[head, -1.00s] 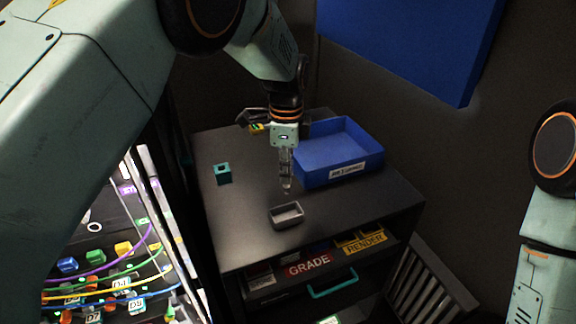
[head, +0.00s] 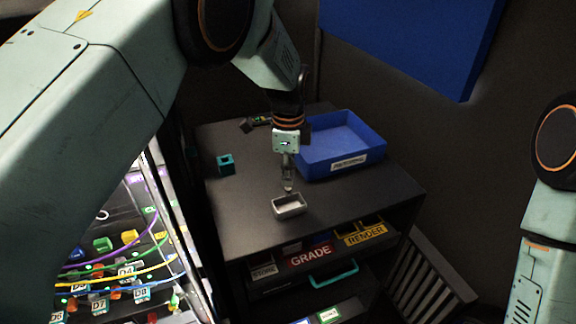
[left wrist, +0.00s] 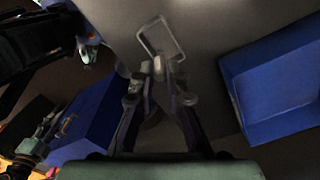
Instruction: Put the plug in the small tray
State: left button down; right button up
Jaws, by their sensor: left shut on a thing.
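The small tray (head: 290,211) is a shallow grey open box near the front of the dark cabinet top. In the left wrist view its pale rim (left wrist: 180,45) shows just beyond the fingertips. My left gripper (head: 288,186) points down just behind the small tray in the head view; its height above it is hard to judge. My right gripper is out of view.
A blue bin (head: 372,160) stands behind and right of the small tray. A teal block with a square hole (head: 225,164) sits left on the cabinet top (head: 240,215). A lit panel with cables (head: 115,255) is at lower left. A slatted rack (head: 425,275) stands right.

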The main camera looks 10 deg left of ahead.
aim_at(290, 194)
pick_arm(q)
jog(key=shift+w+d+f+b, duration=0.1)
jog(key=shift+w+f+b, duration=0.1)
jog(key=shift+f, duration=0.55)
jog(key=shift+w+f+b, duration=0.15)
jog(key=shift+f, duration=0.6)
jog(key=shift+s+f, duration=0.1)
jog(key=shift+f, duration=0.35)
jog(key=shift+s+f+b, duration=0.2)
jog(key=shift+b, duration=0.1)
jog(key=shift+w+f, duration=0.2)
jog(key=shift+s+r, duration=0.1)
jog(key=shift+s, duration=0.05)
jog(key=shift+w, duration=0.25)
jog(key=shift+s, duration=0.15)
